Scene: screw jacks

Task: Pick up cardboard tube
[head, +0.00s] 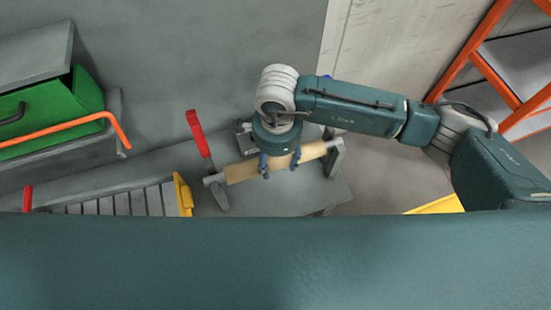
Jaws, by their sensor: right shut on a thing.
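The cardboard tube (242,171) is a tan roll with grey ends, lying slightly slanted, its right end higher in the picture. It is near the middle of the head view, over a grey stand. My right gripper (280,163) reaches it from above, with its blue fingers around the tube's middle, shut on it. The fingers and wrist hide part of the tube. I cannot tell whether the tube still rests on the stand's supports. My left gripper is not in view.
A red-handled lever (199,133) stands close to the tube's left end. A grey conveyor (120,202) with a yellow end is at lower left. A green bin (50,115) with an orange rail is at upper left. An orange-framed rack (490,70) stands at right.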

